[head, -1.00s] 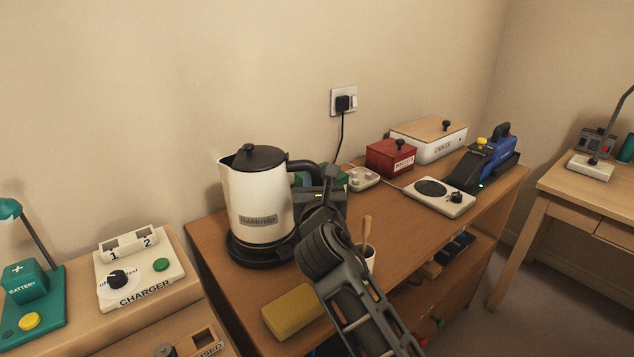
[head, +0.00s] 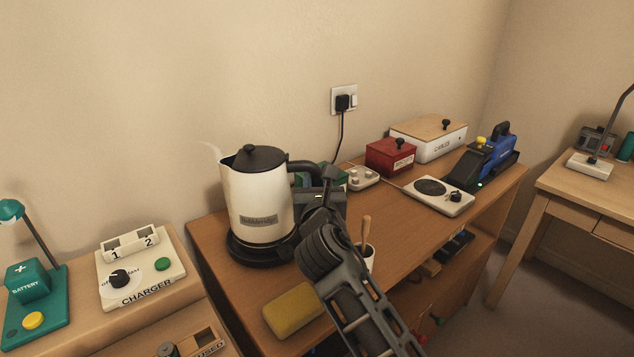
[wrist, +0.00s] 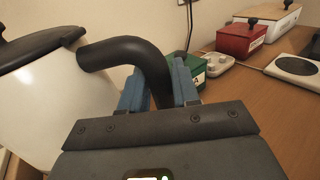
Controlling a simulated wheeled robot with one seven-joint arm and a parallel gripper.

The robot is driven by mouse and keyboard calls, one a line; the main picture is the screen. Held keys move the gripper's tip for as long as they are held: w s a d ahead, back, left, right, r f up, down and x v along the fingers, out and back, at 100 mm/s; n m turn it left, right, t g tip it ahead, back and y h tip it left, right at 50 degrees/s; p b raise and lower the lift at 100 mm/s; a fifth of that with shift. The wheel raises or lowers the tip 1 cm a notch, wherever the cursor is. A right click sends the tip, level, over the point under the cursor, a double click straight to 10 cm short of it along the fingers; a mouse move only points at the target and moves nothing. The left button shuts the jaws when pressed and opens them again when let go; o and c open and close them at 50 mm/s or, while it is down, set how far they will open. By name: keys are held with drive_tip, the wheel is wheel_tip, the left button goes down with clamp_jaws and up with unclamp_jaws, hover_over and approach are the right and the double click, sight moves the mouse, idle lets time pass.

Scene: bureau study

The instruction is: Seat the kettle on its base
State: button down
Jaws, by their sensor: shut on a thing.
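The kettle (head: 262,200) is cream with a black lid and black handle. It stands upright on its round black base (head: 246,252) on the wooden desk. In the head view the kettle's bottom meets the base with no clear gap. A wisp of steam shows at its spout. My gripper (head: 312,186) is at the kettle's right side, shut on the handle. In the wrist view the blue finger pads of my gripper (wrist: 158,92) lie on both sides of the black handle (wrist: 125,52). My arm hides part of the base's right side.
A yellow sponge (head: 290,312) lies in front of the base. A cup (head: 368,256) with a wooden stick stands right of my arm. The desk's middle right is clear.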

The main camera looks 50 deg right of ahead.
drive_tip(key=shift+f+b, duration=0.3)
drive_tip(key=shift+f, duration=0.05)
idle(0.4)
drive_tip(key=c, duration=1.1)
unclamp_jaws()
drive_tip(key=shift+c, duration=0.2)
drive_tip(key=shift+o, duration=0.2)
drive_tip(key=shift+f, duration=0.35)
drive_tip(key=p+v, duration=0.1)
drive_tip(key=v, duration=1)
drive_tip(key=shift+r, duration=0.15)
